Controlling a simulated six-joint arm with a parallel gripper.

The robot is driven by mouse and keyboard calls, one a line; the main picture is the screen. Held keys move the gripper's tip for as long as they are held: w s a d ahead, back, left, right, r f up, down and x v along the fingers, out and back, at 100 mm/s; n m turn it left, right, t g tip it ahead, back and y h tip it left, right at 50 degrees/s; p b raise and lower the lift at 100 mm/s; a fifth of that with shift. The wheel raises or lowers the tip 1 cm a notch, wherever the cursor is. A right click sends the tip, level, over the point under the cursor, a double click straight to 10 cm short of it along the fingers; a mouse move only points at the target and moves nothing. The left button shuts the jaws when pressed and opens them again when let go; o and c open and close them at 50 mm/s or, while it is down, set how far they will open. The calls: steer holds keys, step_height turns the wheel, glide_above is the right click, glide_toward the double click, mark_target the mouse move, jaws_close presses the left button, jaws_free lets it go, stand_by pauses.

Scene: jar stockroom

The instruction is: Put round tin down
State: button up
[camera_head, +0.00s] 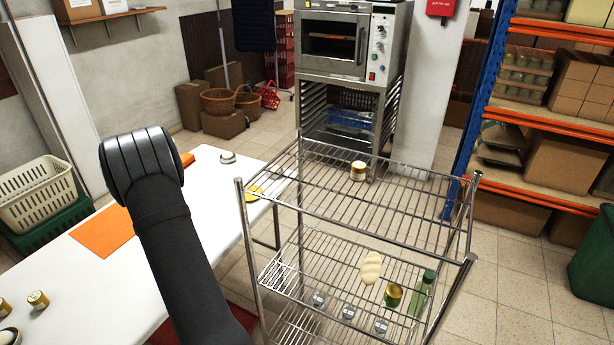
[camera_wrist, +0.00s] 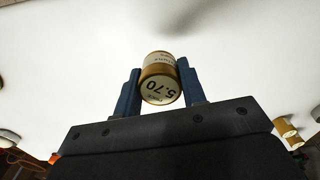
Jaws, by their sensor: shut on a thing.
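In the wrist view my gripper (camera_wrist: 160,72) has its two blue fingers shut on either side of a small round tin (camera_wrist: 161,88). The tin is gold with a cream label, and "5.70" is printed on its end facing the camera. The white table (camera_wrist: 75,50) lies behind it; I cannot tell whether the tin touches it. In the head view my black arm reaches over the white table (camera_head: 225,190), and it hides the gripper and the held tin.
Gold tins (camera_head: 38,299) stand at the table's near left; one also shows in the wrist view (camera_wrist: 288,132). An orange mat (camera_head: 103,230) and a pale round tin (camera_head: 227,157) are on the table. A wire rack (camera_head: 420,195) stands right, with a gold tin (camera_head: 358,171) on top.

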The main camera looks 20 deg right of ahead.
steer(key=s+d+f+m, duration=0.2)
steer(key=s+d+m, duration=0.4)
steer(key=d, duration=0.3)
steer(key=s+d+f+m, duration=0.2)
steer(key=s+d+m, duration=0.3)
steer(key=s+d, duration=0.3)
steer(key=w+a+r+n, duration=0.2)
steer(key=w+r, duration=0.3)
steer(key=r, duration=0.6)
steer(key=w+a+r+n, duration=0.15)
steer(key=w+r, duration=0.25)
steer(key=r, duration=0.7)
steer(key=w+a+r+n, duration=0.1)
steer(key=w+r+n, duration=0.3)
steer(key=r, duration=0.7)
steer(key=s+d+r+m, duration=0.15)
steer(key=s+d, duration=0.35)
steer(key=d, duration=1.2)
steer(key=s+d+m, duration=0.2)
steer(key=s+d, duration=0.4)
steer(key=d, duration=1.2)
steer(key=s+d+r+m, duration=0.1)
steer(key=s+d+m, duration=0.1)
steer(key=s+d, duration=0.95)
steer(key=s+d+r+m, duration=0.1)
steer(key=s+d+m, duration=0.1)
steer(key=s+d, duration=0.95)
glide_above(427, 211)
step_height(427, 211, down, 6)
steer(key=shift+f, duration=2.2)
